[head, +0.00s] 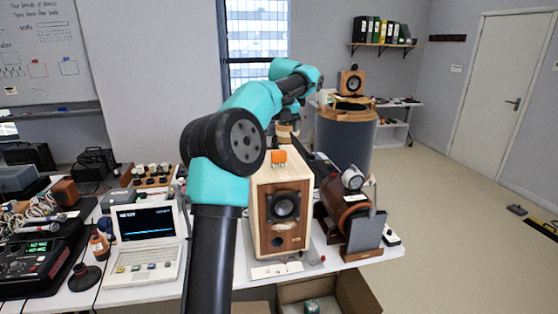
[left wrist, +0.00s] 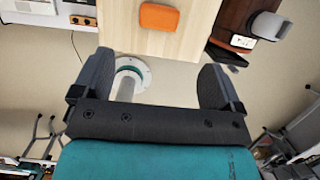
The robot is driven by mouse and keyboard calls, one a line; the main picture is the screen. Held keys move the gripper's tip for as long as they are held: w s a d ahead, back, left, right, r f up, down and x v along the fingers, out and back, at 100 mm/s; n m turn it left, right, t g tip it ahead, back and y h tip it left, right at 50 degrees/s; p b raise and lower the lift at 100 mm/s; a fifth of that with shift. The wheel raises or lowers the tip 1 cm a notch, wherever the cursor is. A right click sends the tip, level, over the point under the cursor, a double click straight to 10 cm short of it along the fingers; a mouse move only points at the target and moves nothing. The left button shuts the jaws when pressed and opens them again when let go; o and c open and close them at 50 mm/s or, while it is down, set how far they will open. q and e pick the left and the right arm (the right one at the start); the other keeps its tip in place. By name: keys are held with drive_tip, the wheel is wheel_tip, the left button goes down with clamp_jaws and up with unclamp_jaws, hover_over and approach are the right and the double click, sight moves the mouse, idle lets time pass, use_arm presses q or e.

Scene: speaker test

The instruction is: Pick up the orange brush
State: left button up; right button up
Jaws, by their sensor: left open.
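The orange brush (head: 279,156) lies on the top face of a wooden speaker (head: 265,212) in the middle of the head view. It looks like a small orange block with short bristles beneath. In the left wrist view the orange brush (left wrist: 159,17) is near the top edge, on the pale wood top. My left gripper (left wrist: 156,65) is open and empty, with its two dark fingers spread and the brush ahead of them, apart from both. In the head view my left arm reaches away over the table, and its gripper is largely hidden behind it. My right gripper is not in view.
A laptop-like device (head: 147,245) stands left of the speaker. A dark brown cylinder on a stand (head: 350,212) is close on its right. An open cardboard box (head: 350,292) is below the table's front edge.

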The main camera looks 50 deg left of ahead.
sight(279, 151)
use_arm(q)
drive_tip(key=x, duration=0.7)
drive_tip(key=shift+a+f, duration=0.1)
drive_tip(key=shift+f, duration=0.25)
drive_tip(key=shift+f, duration=0.1)
drive_tip(key=x, duration=0.5)
drive_tip(key=shift+a, duration=0.25)
drive_tip(key=shift+c, duration=0.4)
drive_tip(key=c, duration=1)
